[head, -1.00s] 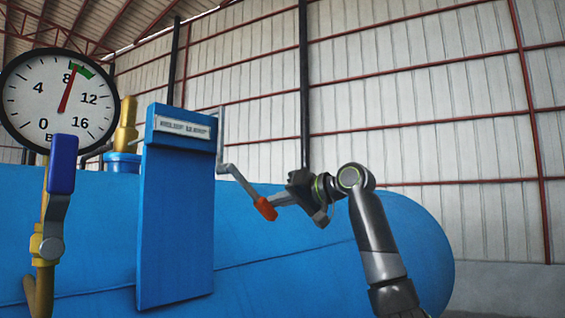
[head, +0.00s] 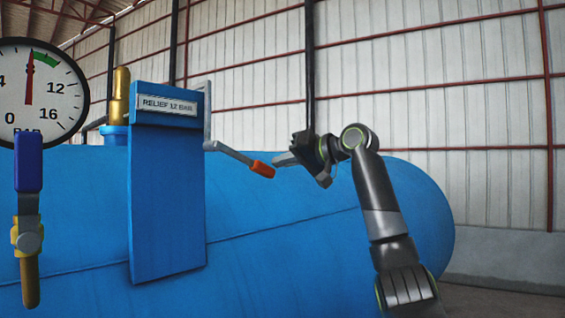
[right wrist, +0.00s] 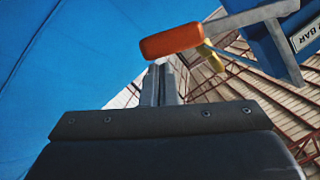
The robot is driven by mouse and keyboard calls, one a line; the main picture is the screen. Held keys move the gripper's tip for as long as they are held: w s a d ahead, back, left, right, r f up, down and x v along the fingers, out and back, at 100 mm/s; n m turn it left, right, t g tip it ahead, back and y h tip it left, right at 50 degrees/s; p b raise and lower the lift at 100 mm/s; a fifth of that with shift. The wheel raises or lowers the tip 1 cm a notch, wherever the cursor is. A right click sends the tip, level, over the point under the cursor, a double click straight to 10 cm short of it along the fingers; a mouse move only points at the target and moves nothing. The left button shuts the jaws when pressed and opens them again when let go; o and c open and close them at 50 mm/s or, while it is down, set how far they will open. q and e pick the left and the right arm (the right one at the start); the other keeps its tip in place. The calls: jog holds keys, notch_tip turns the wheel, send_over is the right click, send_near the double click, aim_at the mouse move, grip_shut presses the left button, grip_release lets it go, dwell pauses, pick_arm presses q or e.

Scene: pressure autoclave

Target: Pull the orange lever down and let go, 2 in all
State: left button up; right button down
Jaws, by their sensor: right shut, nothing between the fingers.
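The orange lever (head: 263,169) is a grey crank arm with an orange grip, on the right side of the blue relief panel (head: 166,200). It slopes gently down to the right. My right gripper (head: 284,160) is shut and empty, its tips just right of the orange grip. In the right wrist view the orange grip (right wrist: 172,41) lies across the view just beyond the closed fingertips (right wrist: 160,82). I cannot tell whether they touch. My left gripper is not in view.
A round pressure gauge (head: 62,88) stands at the left, its red needle near 8. Below it is a blue-handled valve (head: 28,165). The big blue tank (head: 330,230) fills the space behind. A brass relief valve (head: 121,95) sits behind the panel.

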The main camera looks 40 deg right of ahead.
pick_arm(q)
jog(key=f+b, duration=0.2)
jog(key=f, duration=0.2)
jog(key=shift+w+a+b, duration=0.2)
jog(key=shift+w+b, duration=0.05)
jog(key=shift+b, duration=0.15)
pick_arm(e)
jog(key=v, duration=0.8)
jog(key=shift+s, duration=0.3)
jog(key=shift+w+a, duration=0.1)
jog(key=shift+a, duration=0.15)
jog(key=shift+d, duration=0.1)
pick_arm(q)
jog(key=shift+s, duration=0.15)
